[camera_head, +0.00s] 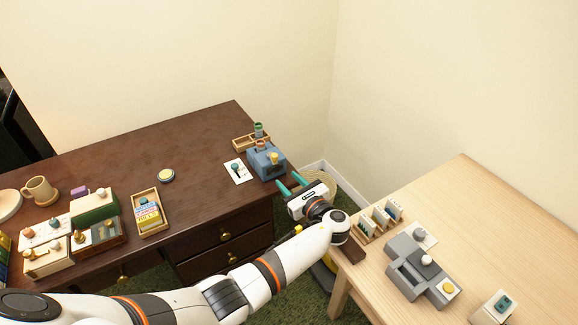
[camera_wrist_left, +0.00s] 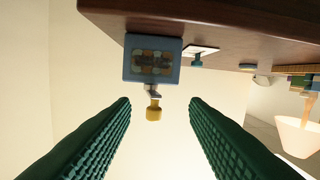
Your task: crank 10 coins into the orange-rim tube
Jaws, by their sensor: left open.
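The blue coin machine (camera_head: 266,163) stands at the right end of the dark desk. Its crank has a yellow knob (camera_head: 274,157), which also shows in the left wrist view (camera_wrist_left: 154,113). A tube with an orange-red rim (camera_head: 261,145) shows just behind the machine; its lower part is hidden. A green-rim tube (camera_head: 258,129) stands farther back by the wooden tray (camera_head: 239,143). My left gripper (camera_head: 291,183) is open and empty, just right of and in front of the machine. In the left wrist view the knob lies between the spread fingers, untouched. Coins in the tube cannot be made out.
A white card with a dark lever (camera_head: 237,171) lies left of the machine. A round tin (camera_head: 166,175) and a wooden tray of cards (camera_head: 149,213) lie farther left. The pale table (camera_head: 465,215) on the right bears grey blocks (camera_head: 418,270) and a wooden rack (camera_head: 378,221).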

